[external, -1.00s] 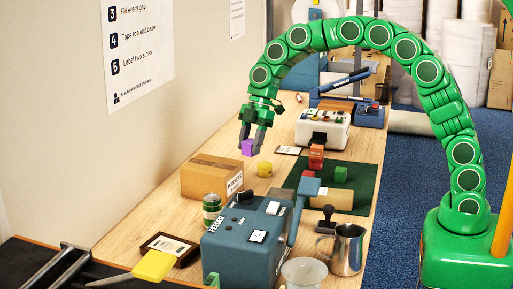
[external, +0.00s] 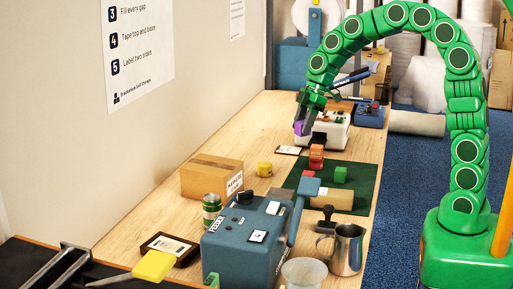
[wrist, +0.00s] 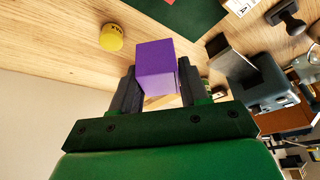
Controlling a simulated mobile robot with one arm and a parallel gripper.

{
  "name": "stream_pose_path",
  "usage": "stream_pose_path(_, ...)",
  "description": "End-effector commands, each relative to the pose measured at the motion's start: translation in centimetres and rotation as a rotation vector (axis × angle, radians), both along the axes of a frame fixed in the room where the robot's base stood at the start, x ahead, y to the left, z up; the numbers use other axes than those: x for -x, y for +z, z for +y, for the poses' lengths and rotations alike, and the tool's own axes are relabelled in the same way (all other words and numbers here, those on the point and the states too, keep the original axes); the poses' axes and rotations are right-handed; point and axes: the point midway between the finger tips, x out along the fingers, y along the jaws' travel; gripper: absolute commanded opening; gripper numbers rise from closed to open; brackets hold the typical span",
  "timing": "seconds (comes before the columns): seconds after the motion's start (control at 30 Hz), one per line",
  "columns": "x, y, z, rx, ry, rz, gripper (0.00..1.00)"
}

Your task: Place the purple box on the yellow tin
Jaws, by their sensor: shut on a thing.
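A purple box (external: 299,128) is held between the fingers of my gripper (external: 303,121), in the air above the bench. In the wrist view the purple box (wrist: 156,68) fills the space between the two dark fingertips of my gripper (wrist: 157,85). The yellow tin (external: 264,169) stands upright on the wood, below and to the left of my gripper in the external view. In the wrist view the yellow tin (wrist: 111,37) shows to the left of the purple box, with clear wood around it.
A cardboard carton (external: 212,177) stands left of the tin. A white machine (external: 335,137) is behind. A blue machine (external: 247,245) stands in front.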

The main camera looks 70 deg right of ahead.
Motion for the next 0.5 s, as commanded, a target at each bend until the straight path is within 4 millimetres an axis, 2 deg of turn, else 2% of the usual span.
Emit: stream_pose_path(0.5, -5.6, -2.7, -1.2, 0.000, -0.001, 0.002, 0.13)
